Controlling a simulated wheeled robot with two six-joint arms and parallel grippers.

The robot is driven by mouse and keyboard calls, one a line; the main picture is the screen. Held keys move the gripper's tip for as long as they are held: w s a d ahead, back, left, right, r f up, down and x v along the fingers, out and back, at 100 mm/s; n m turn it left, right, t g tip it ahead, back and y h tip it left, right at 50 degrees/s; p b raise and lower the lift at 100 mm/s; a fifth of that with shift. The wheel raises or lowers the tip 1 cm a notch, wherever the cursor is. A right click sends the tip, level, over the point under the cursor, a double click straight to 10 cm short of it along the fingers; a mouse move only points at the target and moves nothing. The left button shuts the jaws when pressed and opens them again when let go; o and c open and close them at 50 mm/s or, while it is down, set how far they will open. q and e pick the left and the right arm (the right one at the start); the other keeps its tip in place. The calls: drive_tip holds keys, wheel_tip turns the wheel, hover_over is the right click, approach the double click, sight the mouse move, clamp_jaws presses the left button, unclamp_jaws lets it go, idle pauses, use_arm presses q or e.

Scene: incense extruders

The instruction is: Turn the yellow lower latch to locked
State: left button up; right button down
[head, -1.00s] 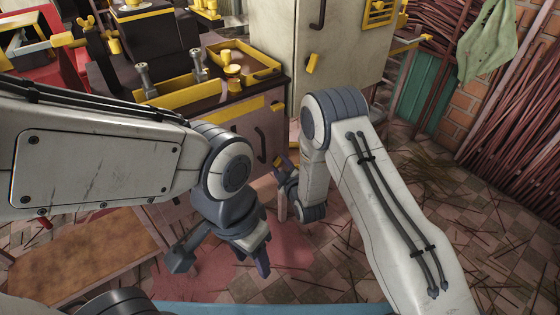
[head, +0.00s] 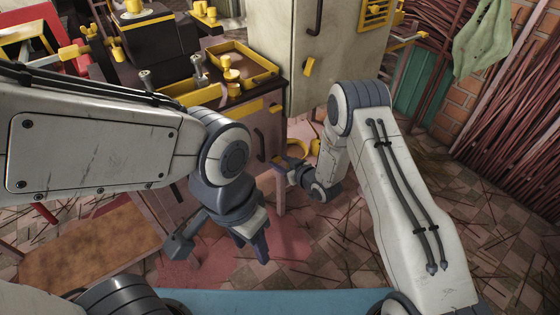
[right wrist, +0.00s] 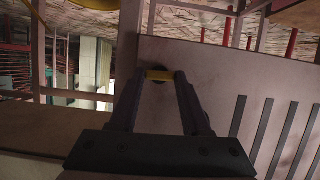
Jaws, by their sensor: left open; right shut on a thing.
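My right gripper (head: 282,167) is low in front of the dark-topped cabinet in the head view. In the right wrist view its two dark fingers (right wrist: 160,82) are shut on a small yellow latch (right wrist: 159,75), which lies as a short bar across the fingertips. A dark round spot sits behind it on a flat brownish panel. In the head view this latch is mostly hidden by the gripper. My left gripper (head: 260,246) is open and empty, hanging low over the floor, apart from the cabinet. Whether the latch reads locked I cannot tell.
A second yellow latch (head: 308,67) is on the pale cabinet door (head: 290,45). A yellow ring-shaped thing (head: 298,148) is just behind my right gripper. Yellow trays (head: 250,62) stand on the dark worktop. A wooden board (head: 90,255) is at lower left. Open floor lies at the right.

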idle(0.4)
drive_tip(key=shift+c, duration=1.8)
unclamp_jaws()
drive_tip(key=p+v, duration=0.3)
drive_tip(key=v, duration=0.7)
drive_tip(key=shift+d, duration=0.3)
drive_tip(key=shift+s+r, duration=0.1)
